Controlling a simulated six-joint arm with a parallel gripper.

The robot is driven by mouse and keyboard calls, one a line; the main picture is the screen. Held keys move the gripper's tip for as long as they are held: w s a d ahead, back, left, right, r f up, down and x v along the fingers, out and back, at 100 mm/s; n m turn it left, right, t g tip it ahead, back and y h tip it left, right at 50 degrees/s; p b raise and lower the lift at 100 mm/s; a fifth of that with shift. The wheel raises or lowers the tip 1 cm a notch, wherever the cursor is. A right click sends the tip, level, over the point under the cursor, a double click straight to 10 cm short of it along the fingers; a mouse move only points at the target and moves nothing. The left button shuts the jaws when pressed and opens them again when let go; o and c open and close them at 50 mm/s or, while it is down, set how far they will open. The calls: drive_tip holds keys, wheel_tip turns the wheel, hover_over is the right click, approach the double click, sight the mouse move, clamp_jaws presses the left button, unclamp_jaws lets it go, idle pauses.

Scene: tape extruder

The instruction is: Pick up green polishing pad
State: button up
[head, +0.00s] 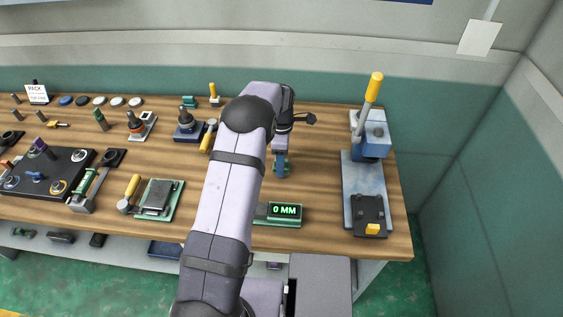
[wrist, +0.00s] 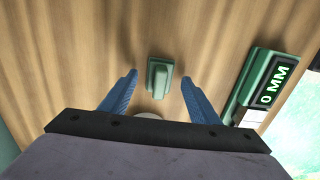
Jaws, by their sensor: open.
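In the wrist view, a small green block-like pad (wrist: 159,77) with a raised middle lies on the wooden table. It shows between the two blue fingertips of my gripper (wrist: 160,79). The fingers are open, with a visible gap on each side of the pad. The fingers appear to be above it; the exact height is hard to tell. In the head view my gripper (head: 281,171) points down over the middle of the table, and it largely hides the pad there.
A green gauge reading 0 MM (head: 285,212) sits close to the gripper; it also shows in the wrist view (wrist: 262,85). A pale round thing (wrist: 150,115) is partly hidden. A blue press (head: 369,140) stands right. Several tools crowd the left. Bare wood lies between gripper and press.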

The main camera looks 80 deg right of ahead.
drive_tip(key=shift+f, duration=0.6)
drive_tip(key=shift+c, duration=0.7)
drive_tip(key=c, duration=1)
drive_tip(key=shift+r, duration=0.1)
wheel_tip(320, 180, up, 10)
drive_tip(key=b, duration=0.3)
